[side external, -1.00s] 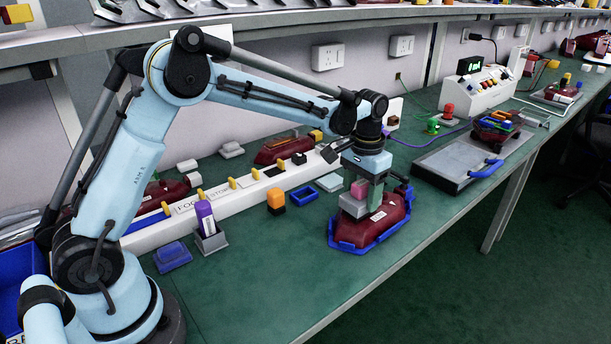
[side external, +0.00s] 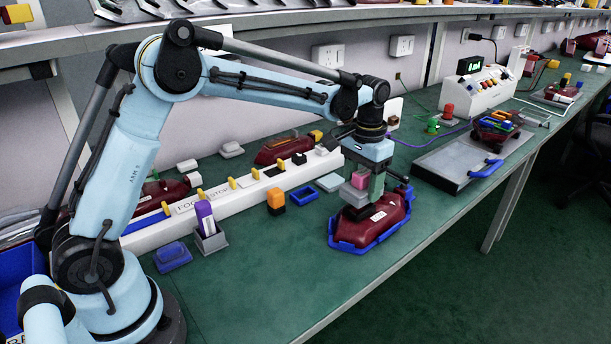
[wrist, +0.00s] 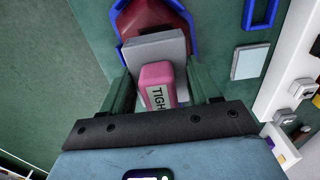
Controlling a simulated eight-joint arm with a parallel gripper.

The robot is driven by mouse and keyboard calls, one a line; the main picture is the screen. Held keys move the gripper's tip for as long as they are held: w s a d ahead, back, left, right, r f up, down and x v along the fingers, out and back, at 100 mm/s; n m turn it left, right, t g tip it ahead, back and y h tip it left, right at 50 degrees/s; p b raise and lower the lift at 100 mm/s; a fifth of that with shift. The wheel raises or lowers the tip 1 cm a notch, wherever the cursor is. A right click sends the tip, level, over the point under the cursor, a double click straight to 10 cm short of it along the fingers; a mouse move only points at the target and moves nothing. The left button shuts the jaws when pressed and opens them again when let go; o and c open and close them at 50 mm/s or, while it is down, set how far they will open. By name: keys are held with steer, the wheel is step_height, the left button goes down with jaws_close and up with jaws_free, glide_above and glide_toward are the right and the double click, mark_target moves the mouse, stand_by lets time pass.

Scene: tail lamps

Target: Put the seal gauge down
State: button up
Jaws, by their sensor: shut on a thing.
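The seal gauge, a pink block (side external: 360,181) with a grey plate at its end, is between the fingers of my gripper (side external: 362,190). My gripper is shut on it. In the wrist view the pink block (wrist: 157,78) carries a label starting "TIGH", and its grey plate (wrist: 150,52) covers part of a dark red tail lamp (wrist: 150,17). In the side view this lamp (side external: 392,211) lies in a blue cradle (side external: 345,245) on the green bench. The gauge is over the lamp's left end; whether they touch is unclear.
A purple block (side external: 205,215) stands in a grey holder and an orange-topped block (side external: 276,198) stands left of the lamp. A long white rail (side external: 235,192) runs behind. A grey tray (side external: 450,165) is at right. The green bench (side external: 290,275) is clear in front.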

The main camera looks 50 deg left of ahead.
steer(key=shift+r, duration=0.2)
steer(key=shift+s+d+r, duration=0.1)
steer(key=shift+s+d, duration=0.15)
steer(key=s+d+r+n, duration=0.2)
steer(key=s+d, duration=0.3)
steer(key=s, duration=0.5)
steer(key=s+d+r+n, duration=0.1)
steer(key=s+d+r, duration=0.2)
steer(key=s+d, duration=0.55)
steer(key=s+a+f+n, duration=0.2)
steer(key=s+a+f, duration=0.1)
steer(key=s, duration=0.9)
glide_above(276, 283)
step_height(276, 283, down, 7)
steer(key=shift+f, duration=2)
